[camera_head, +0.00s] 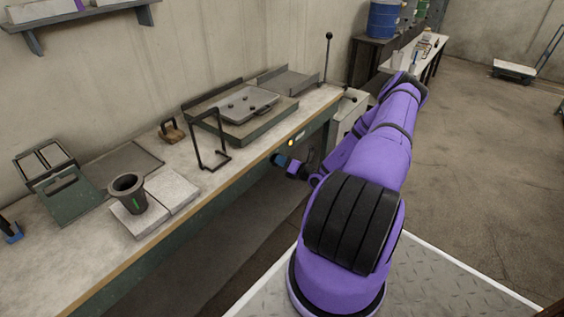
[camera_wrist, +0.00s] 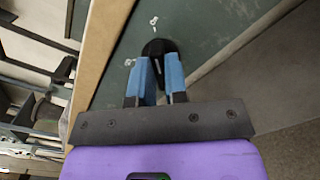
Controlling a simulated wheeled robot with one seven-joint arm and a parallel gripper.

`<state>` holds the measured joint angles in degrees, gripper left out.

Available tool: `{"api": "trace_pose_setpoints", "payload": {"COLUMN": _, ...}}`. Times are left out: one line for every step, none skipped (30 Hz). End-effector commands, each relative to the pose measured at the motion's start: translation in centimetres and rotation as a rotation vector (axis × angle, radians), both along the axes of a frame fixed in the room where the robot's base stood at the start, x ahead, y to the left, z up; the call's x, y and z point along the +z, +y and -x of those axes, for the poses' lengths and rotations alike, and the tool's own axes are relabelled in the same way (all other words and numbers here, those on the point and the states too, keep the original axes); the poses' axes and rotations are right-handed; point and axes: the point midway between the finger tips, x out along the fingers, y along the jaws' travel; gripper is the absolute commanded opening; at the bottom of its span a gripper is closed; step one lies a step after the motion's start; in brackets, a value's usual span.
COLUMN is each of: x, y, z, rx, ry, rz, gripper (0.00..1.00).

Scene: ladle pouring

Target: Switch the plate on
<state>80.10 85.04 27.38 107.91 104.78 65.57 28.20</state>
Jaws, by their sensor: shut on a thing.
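A round black knob (camera_wrist: 160,47) sits on the green front panel of the bench in the wrist view, with small white marks beside it. My gripper (camera_wrist: 159,66) reaches it with two blue fingers, shut on the knob's grip; the fingers hide part of it. In the head view my gripper (camera_head: 281,160) is at the bench's front, below the edge, and the knob cannot be made out. A plate (camera_head: 250,127) in a dark green frame lies on the bench above, with a grey lidded piece (camera_head: 247,101) on it. A small yellow light (camera_head: 291,142) shows on the bench front.
The bench (camera_head: 235,171) also holds a dark cup (camera_head: 127,194) on pale slabs (camera_head: 178,190), a black wire stand (camera_head: 211,150), a wooden-handled block (camera_head: 171,131) and a green rack (camera_head: 68,197). The floor (camera_head: 480,150) at right is open.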

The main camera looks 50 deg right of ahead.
Motion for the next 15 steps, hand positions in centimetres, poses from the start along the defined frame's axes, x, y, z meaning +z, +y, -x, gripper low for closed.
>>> {"api": "trace_pose_setpoints", "payload": {"x": -0.01, "y": -0.03, "z": -0.01, "rx": -0.001, "ry": 0.001, "rz": -0.003, "gripper": 0.00}}
{"api": "trace_pose_setpoints", "payload": {"x": -0.01, "y": -0.03, "z": -0.01, "rx": -0.001, "ry": 0.001, "rz": -0.004, "gripper": 0.00}}
{"api": "trace_pose_setpoints", "payload": {"x": -0.01, "y": -0.03, "z": -0.01, "rx": -0.001, "ry": 0.001, "rz": -0.004, "gripper": 0.00}}
{"api": "trace_pose_setpoints", "payload": {"x": -0.01, "y": -0.03, "z": -0.01, "rx": -0.001, "ry": 0.001, "rz": -0.005, "gripper": 0.00}}
{"api": "trace_pose_setpoints", "payload": {"x": -0.01, "y": -0.03, "z": -0.02, "rx": -0.001, "ry": 0.001, "rz": -0.005, "gripper": 0.00}}
{"api": "trace_pose_setpoints", "payload": {"x": -0.01, "y": -0.03, "z": -0.02, "rx": -0.001, "ry": 0.001, "rz": -0.005, "gripper": 0.00}}
{"api": "trace_pose_setpoints", "payload": {"x": -0.01, "y": -0.03, "z": -0.02, "rx": -0.001, "ry": 0.001, "rz": -0.005, "gripper": 0.00}}
{"api": "trace_pose_setpoints", "payload": {"x": -0.01, "y": -0.03, "z": -0.02, "rx": -0.001, "ry": 0.001, "rz": -0.005, "gripper": 0.00}}
{"api": "trace_pose_setpoints", "payload": {"x": -0.01, "y": -0.03, "z": -0.02, "rx": -0.001, "ry": 0.001, "rz": -0.004, "gripper": 0.00}}
{"api": "trace_pose_setpoints", "payload": {"x": -0.01, "y": -0.03, "z": -0.02, "rx": -0.001, "ry": 0.001, "rz": -0.004, "gripper": 0.00}}
{"api": "trace_pose_setpoints", "payload": {"x": -0.01, "y": -0.03, "z": -0.02, "rx": -0.001, "ry": 0.001, "rz": -0.004, "gripper": 0.00}}
{"api": "trace_pose_setpoints", "payload": {"x": -0.01, "y": -0.03, "z": -0.02, "rx": -0.001, "ry": 0.001, "rz": -0.004, "gripper": 0.23}}
{"api": "trace_pose_setpoints", "payload": {"x": -0.01, "y": -0.03, "z": -0.02, "rx": -0.001, "ry": 0.001, "rz": -0.004, "gripper": 0.30}}
{"api": "trace_pose_setpoints", "payload": {"x": -0.01, "y": -0.03, "z": -0.02, "rx": -0.001, "ry": 0.001, "rz": -0.004, "gripper": 0.37}}
{"api": "trace_pose_setpoints", "payload": {"x": 0.00, "y": -0.03, "z": -0.01, "rx": -0.001, "ry": 0.001, "rz": -0.004, "gripper": 0.39}}
